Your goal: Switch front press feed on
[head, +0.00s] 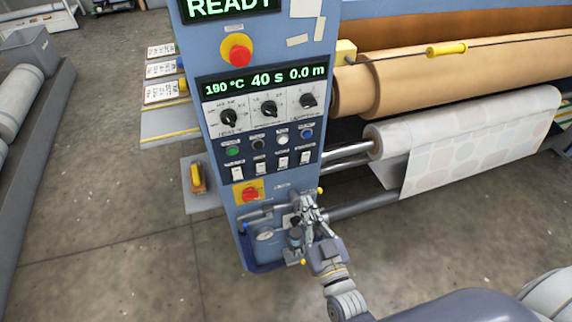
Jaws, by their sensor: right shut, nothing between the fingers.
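The blue control panel (215,100) of the press stands in the middle of the head view. Near its lower part is a row of white rocker switches (260,169). Their labels are too small to read, so I cannot tell which one is the front press feed or how it is set. My right gripper (311,203) is shut and empty. It is in front of the panel's lower right corner, below the switches and right of the red and yellow rotary switch (249,194). Whether it touches anything there is unclear. My left gripper is out of view.
A red emergency stop (237,54), a display (265,79) reading 40 s and 0.0 m, knobs (269,108) and coloured buttons (282,140) sit above the switches. A gauge and fittings (266,236) lie behind my gripper. Patterned fabric (465,140) hangs right. Floor is clear in front.

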